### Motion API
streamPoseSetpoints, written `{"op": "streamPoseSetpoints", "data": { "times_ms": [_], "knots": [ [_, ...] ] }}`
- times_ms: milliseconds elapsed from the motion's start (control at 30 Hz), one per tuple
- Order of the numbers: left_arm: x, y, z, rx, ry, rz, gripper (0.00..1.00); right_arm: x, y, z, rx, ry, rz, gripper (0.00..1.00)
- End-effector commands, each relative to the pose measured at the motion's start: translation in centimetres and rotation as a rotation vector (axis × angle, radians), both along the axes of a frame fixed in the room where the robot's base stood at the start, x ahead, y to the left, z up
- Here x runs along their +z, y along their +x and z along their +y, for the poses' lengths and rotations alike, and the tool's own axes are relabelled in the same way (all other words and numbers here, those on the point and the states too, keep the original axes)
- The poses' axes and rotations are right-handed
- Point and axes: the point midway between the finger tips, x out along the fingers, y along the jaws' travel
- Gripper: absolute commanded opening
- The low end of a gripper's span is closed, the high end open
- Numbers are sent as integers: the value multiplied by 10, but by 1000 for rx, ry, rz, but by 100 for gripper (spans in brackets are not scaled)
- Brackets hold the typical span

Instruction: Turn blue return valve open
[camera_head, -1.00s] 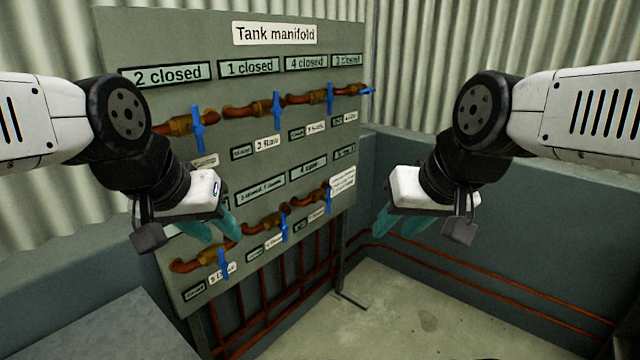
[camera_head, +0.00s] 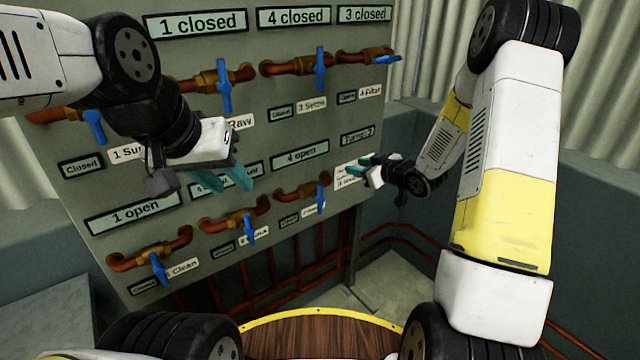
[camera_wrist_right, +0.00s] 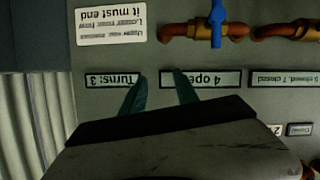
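Blue-handled valves sit in two rows on the grey manifold panel. The upper row has handles at the left (camera_head: 95,125), middle left (camera_head: 224,85), middle right (camera_head: 320,70) and far right (camera_head: 385,60); the last lies sideways. The lower row has handles at the left (camera_head: 158,268), middle (camera_head: 249,228) and right (camera_head: 320,200), all hanging down. I cannot read which is the return valve. My left gripper (camera_head: 230,180) is open and empty before the panel.
Plates read "4 open" (camera_head: 300,155) and, in the right wrist view, "Turns: 3" (camera_wrist_right: 112,80). A white notice (camera_head: 347,175) is beside the lower right valve. Red pipes (camera_head: 300,255) run below the panel. A grey block (camera_head: 40,310) stands at left.

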Motion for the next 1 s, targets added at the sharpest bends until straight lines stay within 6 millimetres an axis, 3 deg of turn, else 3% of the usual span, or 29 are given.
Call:
{"op": "streamPoseSetpoints", "data": {
  "times_ms": [33,100,300,533,1000],
  "knots": [
    [0,0,0,0,0,0,36,-26,-4,9,48,49,-7,37],
    [0,0,0,0,0,0,36,-48,-11,23,116,123,-38,37],
    [0,0,0,0,0,0,36,-86,-40,46,239,312,-97,37],
    [0,0,0,0,0,0,36,-94,-51,58,282,393,-123,37],
    [0,0,0,0,0,0,36,-94,-10,109,280,393,-122,37]
  ]
}}
